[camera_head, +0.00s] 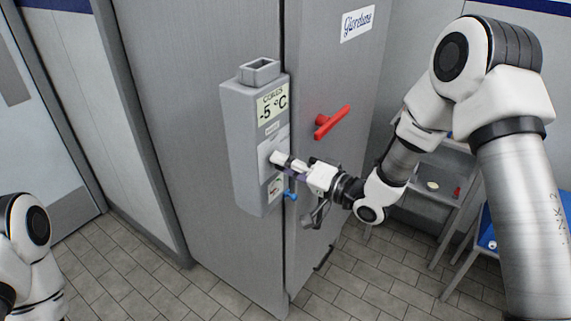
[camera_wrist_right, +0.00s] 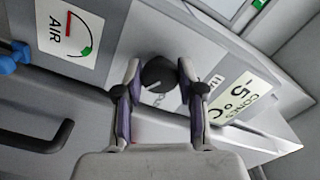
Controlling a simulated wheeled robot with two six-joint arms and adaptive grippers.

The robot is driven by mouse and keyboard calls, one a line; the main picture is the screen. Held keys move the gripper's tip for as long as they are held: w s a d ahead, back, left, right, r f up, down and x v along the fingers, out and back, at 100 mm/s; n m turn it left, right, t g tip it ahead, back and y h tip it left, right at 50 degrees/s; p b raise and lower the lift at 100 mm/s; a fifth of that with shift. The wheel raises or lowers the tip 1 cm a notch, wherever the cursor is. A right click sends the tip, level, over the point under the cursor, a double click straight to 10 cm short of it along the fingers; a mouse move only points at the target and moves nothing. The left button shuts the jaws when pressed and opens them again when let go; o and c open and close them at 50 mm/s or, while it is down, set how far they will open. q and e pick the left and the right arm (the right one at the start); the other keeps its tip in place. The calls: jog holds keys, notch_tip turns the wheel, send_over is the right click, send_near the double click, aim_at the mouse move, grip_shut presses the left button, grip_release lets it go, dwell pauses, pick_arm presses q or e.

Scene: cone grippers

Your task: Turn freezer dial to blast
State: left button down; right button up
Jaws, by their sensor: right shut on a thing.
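The freezer dial is a round dark knob (camera_wrist_right: 159,76) with a light pointer line, on the light panel of a grey control box (camera_head: 240,150) fixed to the freezer front. My right gripper (camera_head: 277,160) is at this panel in the head view and hides the dial there. In the right wrist view the two fingers of my right gripper (camera_wrist_right: 157,85) stand on either side of the dial, shut on it. The dial's markings are mostly hidden, so I cannot read its setting. Part of my left arm (camera_head: 30,245) shows at the lower left; its gripper is not in view.
A red handle (camera_head: 332,121) sticks out from the freezer door. A shelf rack (camera_head: 440,185) stands at right. The tiled floor at left is clear.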

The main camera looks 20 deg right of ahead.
jog(key=shift+r, duration=0.1)
jog(key=o, duration=1.1)
jog(key=shift+o, duration=0.2)
jog(key=shift+w, duration=0.15)
jog(key=v, duration=1.2)
